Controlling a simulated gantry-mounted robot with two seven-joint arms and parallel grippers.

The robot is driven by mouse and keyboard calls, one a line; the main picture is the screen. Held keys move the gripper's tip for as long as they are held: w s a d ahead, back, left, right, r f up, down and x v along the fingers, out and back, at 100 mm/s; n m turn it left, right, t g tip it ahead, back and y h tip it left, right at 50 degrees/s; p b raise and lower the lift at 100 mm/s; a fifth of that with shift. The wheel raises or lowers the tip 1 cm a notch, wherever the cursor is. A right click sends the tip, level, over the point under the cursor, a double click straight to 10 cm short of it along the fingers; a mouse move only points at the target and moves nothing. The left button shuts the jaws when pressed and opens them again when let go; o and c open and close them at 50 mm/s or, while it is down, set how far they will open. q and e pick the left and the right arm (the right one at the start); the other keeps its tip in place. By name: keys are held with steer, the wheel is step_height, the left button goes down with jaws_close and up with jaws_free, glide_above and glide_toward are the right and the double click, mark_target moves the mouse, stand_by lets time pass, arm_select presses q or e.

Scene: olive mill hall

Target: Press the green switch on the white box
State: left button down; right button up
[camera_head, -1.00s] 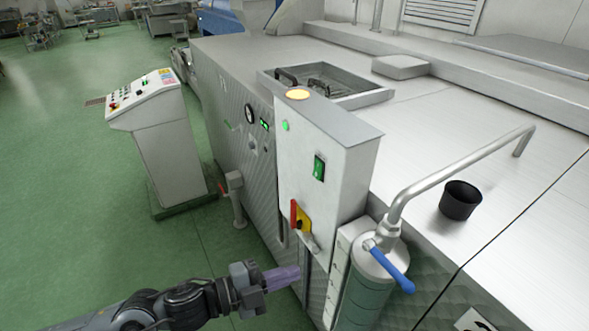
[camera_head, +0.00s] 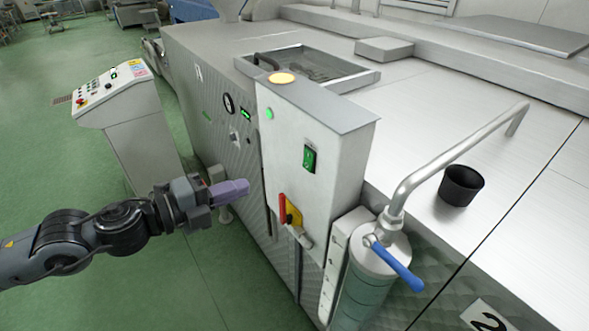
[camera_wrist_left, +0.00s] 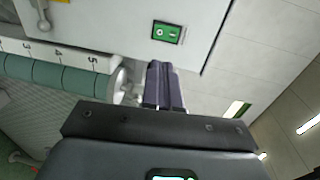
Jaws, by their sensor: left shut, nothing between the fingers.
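The green switch (camera_head: 310,159) is a small upright rocker in a dark frame on the front of the white box (camera_head: 345,170). In the left wrist view the switch (camera_wrist_left: 166,32) shows on the white box face (camera_wrist_left: 110,18), beyond the fingertips. My left gripper (camera_head: 246,187) is shut and empty, with purple-grey fingers. It is in front of the box, left of the switch and a little lower in the head view, apart from both. Its closed fingers also show in the left wrist view (camera_wrist_left: 163,66). My right gripper is in no view.
A red and yellow rotary handle (camera_head: 289,212) is below the switch. A green round lamp (camera_head: 269,113) is on the box's upper left. A cylinder with a blue lever (camera_head: 398,263) and bent pipe stands at the right. A control console (camera_head: 125,115) is at the left.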

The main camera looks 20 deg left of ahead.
arm_select(q)
steer(key=shift+w, duration=0.1)
steer(key=p, duration=0.4)
glide_toward(306, 166)
steer(key=x, duration=0.5)
steer(key=shift+w+d+r, duration=0.15)
steer(key=shift+d+r, duration=0.05)
steer(key=shift+r, duration=0.05)
steer(key=shift+w+d+f, duration=0.2)
steer(key=shift+w+d, duration=0.2)
steer(key=shift+w, duration=0.15)
steer(key=shift+f, duration=0.1)
